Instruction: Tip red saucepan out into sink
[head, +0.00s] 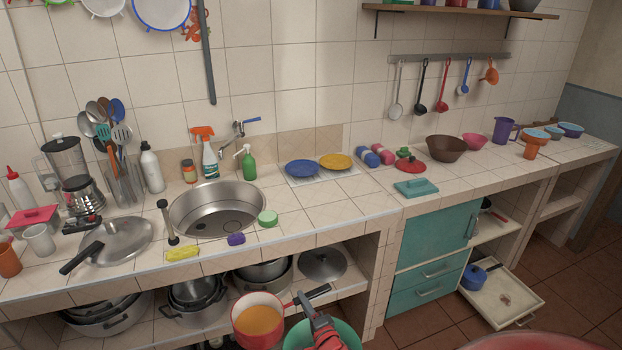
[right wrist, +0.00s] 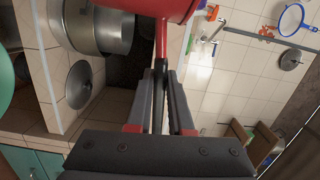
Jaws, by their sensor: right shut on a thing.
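The red saucepan (head: 248,335) is at the bottom centre of the head view, upright or nearly so, with orange-brown contents inside. It is in front of the counter's lower shelf, nearer to me than the sink. My right gripper (head: 314,303) is shut on its dark handle. In the right wrist view the fingers (right wrist: 161,100) clamp the handle, and the red pan (right wrist: 145,6) shows at the top edge. The steel round sink (head: 205,221) is set in the counter at centre left, its bowl looking empty. My left gripper is not in view.
Steel pots (head: 195,290) fill the shelf below. A green round thing (head: 350,335) is beside the gripper.

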